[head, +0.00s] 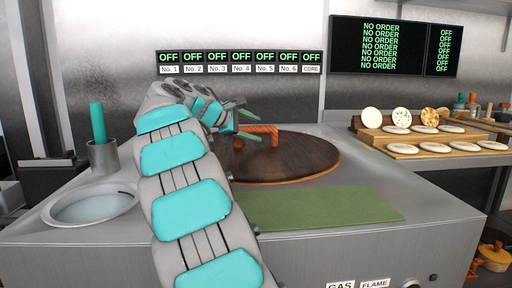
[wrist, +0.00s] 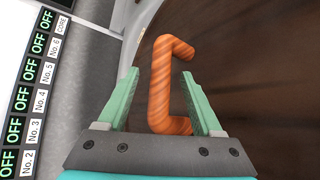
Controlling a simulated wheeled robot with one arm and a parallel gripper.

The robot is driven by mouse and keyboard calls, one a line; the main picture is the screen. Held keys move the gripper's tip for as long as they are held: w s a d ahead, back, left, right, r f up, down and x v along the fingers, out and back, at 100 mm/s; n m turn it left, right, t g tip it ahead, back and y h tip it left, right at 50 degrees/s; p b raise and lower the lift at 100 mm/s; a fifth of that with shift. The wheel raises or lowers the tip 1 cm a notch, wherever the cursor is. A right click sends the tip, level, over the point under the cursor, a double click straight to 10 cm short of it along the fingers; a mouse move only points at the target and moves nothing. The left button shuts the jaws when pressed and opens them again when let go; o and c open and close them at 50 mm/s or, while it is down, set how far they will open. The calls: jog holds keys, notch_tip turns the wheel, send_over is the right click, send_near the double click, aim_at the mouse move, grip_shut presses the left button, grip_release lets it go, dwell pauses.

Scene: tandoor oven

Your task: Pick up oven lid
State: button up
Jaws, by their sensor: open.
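The oven lid (head: 300,159) is a round dark wooden disc lying flat on the steel counter, with an orange wooden handle (head: 268,130) standing up on it. In the wrist view the lid (wrist: 259,80) fills the right side, and its handle (wrist: 162,90) rises between my fingers. My gripper (head: 250,122) is over the left part of the lid, at the handle. In the wrist view my gripper (wrist: 161,100) is open, with one green finger on each side of the handle and gaps visible. The lid's left part is hidden behind my arm in the head view.
A green mat (head: 320,207) lies in front of the lid. A round basin (head: 92,204) and a metal cup (head: 102,156) with a teal stick are at left. Wooden boards with flatbreads (head: 435,147) stand at right. A display row (head: 240,62) hangs on the back wall.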

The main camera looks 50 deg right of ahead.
jog(key=shift+x, duration=1)
jog(key=shift+f, duration=0.1)
grip_shut()
dwell(0.5)
